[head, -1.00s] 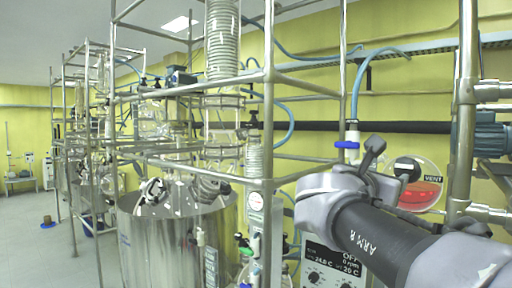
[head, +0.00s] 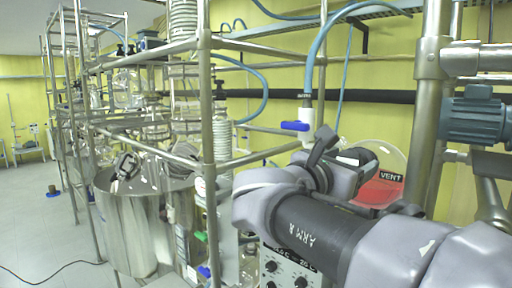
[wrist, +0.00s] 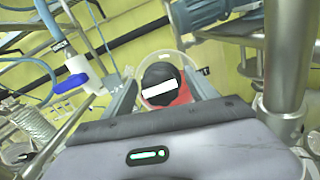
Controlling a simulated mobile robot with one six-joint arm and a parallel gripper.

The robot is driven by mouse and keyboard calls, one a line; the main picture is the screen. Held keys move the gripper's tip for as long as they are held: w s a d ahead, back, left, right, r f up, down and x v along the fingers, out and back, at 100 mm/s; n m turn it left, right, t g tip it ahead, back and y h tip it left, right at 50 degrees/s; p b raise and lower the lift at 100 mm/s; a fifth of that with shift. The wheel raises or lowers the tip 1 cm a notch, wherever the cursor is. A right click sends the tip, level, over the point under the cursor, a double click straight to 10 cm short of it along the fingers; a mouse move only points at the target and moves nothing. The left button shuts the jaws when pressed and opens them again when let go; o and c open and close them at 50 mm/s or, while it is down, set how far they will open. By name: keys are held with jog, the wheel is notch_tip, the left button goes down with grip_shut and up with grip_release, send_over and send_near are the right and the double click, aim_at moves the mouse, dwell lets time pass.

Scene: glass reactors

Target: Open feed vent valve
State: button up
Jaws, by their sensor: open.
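A round black knob with a white bar (wrist: 160,88) sits in front of a clear round vessel with red in it, beside a "VENT" label (head: 390,177). In the wrist view the white bar lies nearly level. In the head view my arm hides part of the knob (head: 362,158). My gripper (wrist: 161,78) is open, with one finger on each side of the knob in the wrist view. I cannot tell how much gap is left in depth. The gripper also shows in the head view (head: 338,166).
A white valve with a blue handle (head: 295,126) hangs from a blue hose, left of my gripper. A thick steel post (head: 430,110) and a blue-grey motor (head: 474,119) stand close on the right. A steel frame and steel vessel (head: 135,225) are at left.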

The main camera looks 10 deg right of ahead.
jog(key=shift+s+a, duration=0.1)
jog(key=shift+c, duration=1.4)
jog(key=shift+r, duration=0.1)
jog(key=c, duration=1.1)
jog(key=shift+n+b, duration=0.3)
jog(key=shift+n, duration=0.1)
